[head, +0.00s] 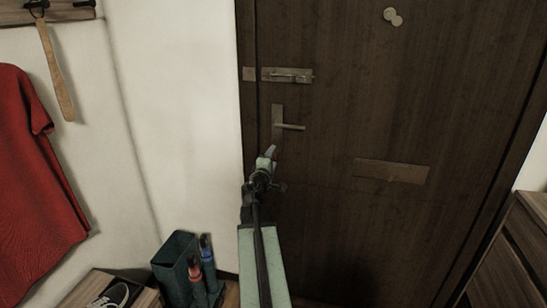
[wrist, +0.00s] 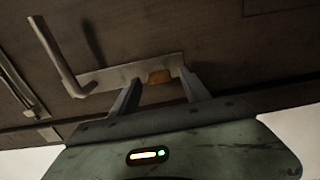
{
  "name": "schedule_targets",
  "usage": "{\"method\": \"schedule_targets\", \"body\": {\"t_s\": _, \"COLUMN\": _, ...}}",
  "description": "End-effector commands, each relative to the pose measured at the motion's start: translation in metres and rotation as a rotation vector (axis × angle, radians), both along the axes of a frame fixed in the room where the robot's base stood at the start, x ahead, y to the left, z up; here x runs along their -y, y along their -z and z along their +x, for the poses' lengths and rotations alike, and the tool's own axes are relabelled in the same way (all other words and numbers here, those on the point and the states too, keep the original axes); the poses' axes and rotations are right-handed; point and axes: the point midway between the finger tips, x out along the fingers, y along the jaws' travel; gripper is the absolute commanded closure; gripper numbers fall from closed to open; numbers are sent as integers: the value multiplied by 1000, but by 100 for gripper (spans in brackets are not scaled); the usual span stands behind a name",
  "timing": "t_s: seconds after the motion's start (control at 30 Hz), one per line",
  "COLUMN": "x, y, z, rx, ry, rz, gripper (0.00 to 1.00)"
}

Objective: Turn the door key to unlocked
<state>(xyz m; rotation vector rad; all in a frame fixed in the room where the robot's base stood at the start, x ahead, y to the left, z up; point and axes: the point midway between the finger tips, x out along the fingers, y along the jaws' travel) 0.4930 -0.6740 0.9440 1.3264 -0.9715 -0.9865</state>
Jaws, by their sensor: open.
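The dark wooden door (head: 340,220) fills the middle of the head view and looks closed. Its metal lever handle (head: 291,127) sits on an upright plate (head: 277,113). In the wrist view the lever (wrist: 52,52) is at upper left, and the plate (wrist: 105,77) runs right from it. A small brass key (wrist: 159,77) shows at the plate's right end. My gripper (wrist: 158,80) is open, with one finger on each side of the key; contact cannot be told. In the head view my gripper (head: 270,153) is just below the lever and the key is hidden.
A slide bolt (head: 288,76) is above the handle and a letter slot (head: 391,171) right of it. Left are a red garment (head: 38,170), a shoehorn (head: 57,75) and an umbrella stand (head: 177,270). A wooden cabinet (head: 515,250) stands at right.

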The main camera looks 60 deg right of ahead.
Motion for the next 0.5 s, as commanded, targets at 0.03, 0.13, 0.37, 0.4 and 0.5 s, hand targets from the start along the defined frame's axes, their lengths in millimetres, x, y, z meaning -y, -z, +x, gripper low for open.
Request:
{"method": "schedule_targets", "body": {"t_s": 0.03, "x": -13, "y": 0, "z": -5, "rx": 0, "ry": -2, "rz": 0, "gripper": 45}}
{"method": "schedule_targets", "body": {"t_s": 0.13, "x": -33, "y": 0, "z": -12, "rx": 0, "ry": -2, "rz": 0, "gripper": 45}}
{"method": "schedule_targets", "body": {"t_s": 0.37, "x": -52, "y": 0, "z": -17, "rx": 0, "ry": -1, "rz": 0, "gripper": 45}}
{"method": "schedule_targets", "body": {"t_s": 0.4, "x": -51, "y": 0, "z": -16, "rx": 0, "ry": -1, "rz": 0, "gripper": 45}}
{"method": "schedule_targets", "body": {"t_s": 0.5, "x": -51, "y": 0, "z": -16, "rx": 0, "ry": 0, "rz": 0, "gripper": 45}}
